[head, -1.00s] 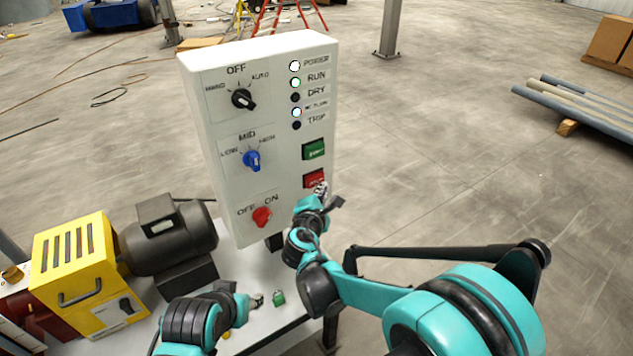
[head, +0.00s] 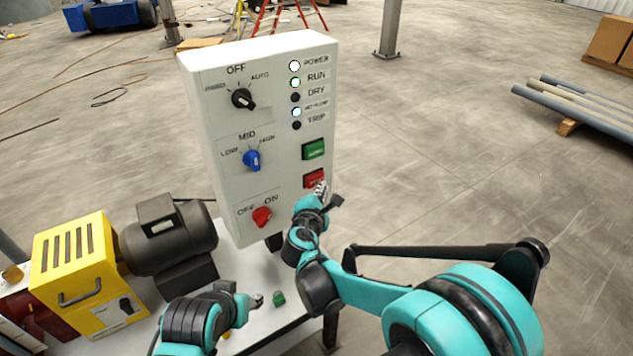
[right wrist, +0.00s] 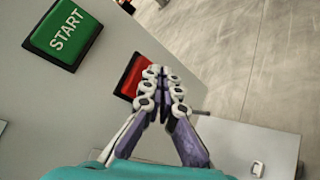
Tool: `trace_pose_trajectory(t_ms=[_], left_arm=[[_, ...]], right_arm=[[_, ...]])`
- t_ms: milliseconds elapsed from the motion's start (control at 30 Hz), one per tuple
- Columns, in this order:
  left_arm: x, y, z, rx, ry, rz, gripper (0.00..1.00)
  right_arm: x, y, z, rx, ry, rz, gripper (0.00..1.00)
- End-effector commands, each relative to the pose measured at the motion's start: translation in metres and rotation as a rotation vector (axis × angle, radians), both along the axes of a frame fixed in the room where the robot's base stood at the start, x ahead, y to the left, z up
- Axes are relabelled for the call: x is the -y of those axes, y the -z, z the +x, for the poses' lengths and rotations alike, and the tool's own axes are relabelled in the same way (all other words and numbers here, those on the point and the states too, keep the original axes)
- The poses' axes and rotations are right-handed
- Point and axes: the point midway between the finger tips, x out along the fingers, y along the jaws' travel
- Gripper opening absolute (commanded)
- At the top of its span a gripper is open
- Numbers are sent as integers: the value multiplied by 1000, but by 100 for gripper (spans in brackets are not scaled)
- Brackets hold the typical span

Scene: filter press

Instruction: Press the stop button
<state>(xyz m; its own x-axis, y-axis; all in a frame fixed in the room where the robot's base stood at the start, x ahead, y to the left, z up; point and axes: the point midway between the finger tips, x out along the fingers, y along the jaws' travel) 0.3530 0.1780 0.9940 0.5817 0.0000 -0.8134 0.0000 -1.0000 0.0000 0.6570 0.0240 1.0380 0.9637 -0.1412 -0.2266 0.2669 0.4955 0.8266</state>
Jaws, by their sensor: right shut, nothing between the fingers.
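The red stop button (head: 313,178) sits on the front of a white control panel (head: 200,130), below the green start button (head: 313,150). In the right wrist view the red button (right wrist: 129,76) is partly hidden behind my fingertips. My right gripper (head: 321,188) is shut and empty, its tips at the red button's lower right. In the right wrist view my right gripper (right wrist: 163,75) overlaps the button's right part; I cannot tell whether it touches. My left gripper (head: 255,301) is low over the grey table, beside a small green object (head: 279,298); its fingers are too small to read.
The panel also carries a black knob (head: 243,99), a blue knob (head: 252,160), a red knob (head: 262,216) and lamps. A dark motor (head: 165,240) and a yellow box (head: 75,270) stand left on the table.

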Motion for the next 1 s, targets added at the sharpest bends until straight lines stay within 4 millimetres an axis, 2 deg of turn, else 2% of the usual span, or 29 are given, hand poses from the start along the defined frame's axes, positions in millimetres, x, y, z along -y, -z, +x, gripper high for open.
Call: trace_pose_trajectory(t_ms=[1000], left_arm=[[0, 1, 0, 0, 0, 0, 43]], right_arm=[[-7, 0, 9, 0, 0, 0, 0]])
